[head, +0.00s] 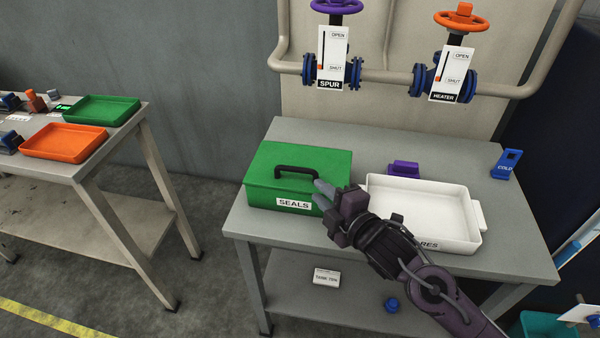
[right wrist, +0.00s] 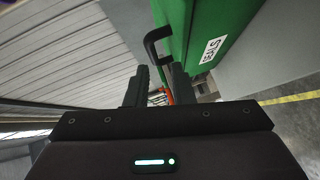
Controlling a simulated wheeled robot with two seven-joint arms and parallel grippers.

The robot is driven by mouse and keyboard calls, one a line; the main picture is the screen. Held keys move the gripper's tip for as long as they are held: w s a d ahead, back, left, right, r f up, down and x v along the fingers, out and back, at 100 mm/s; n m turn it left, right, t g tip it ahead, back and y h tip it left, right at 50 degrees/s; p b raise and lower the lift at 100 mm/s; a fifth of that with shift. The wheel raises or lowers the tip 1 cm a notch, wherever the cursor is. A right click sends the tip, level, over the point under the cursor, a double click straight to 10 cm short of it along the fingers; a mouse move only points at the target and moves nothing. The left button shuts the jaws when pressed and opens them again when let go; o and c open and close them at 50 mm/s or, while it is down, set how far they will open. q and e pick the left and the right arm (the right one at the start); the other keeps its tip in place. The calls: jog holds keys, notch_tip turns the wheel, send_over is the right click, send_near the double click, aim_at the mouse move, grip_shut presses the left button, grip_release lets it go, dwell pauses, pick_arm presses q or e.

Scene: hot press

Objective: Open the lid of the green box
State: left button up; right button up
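The green box (head: 262,182), labelled SEALS, sits at the left of the grey workbench with its lid (head: 325,157) closed. A black handle (head: 296,169) arches over the lid. My right gripper (head: 322,193) is at the box's right front, its fingertips near the handle's right end. In the right wrist view the two fingers (right wrist: 157,85) stand apart with nothing held between them. The handle (right wrist: 151,43) shows just past the fingertips there, beside the green box (right wrist: 210,22). My left gripper is not in view.
A white tray (head: 420,192) stands right of the box, partly hidden by my right arm. Valves and pipes (head: 395,75) are above the bench. Another table (head: 150,105) with trays stands left.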

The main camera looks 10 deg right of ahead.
aim_at(298, 172)
jog(key=shift+n+y, duration=0.5)
jog(key=shift+n, duration=0.1)
jog(key=x, duration=0.5)
jog(key=p+x, duration=0.1)
jog(key=x, duration=0.2)
jog(key=shift+w+a+r, duration=0.1)
jog(key=shift+a+r, duration=0.1)
jog(key=shift+r, duration=0.2)
jog(key=shift+c, duration=0.3)
grip_shut()
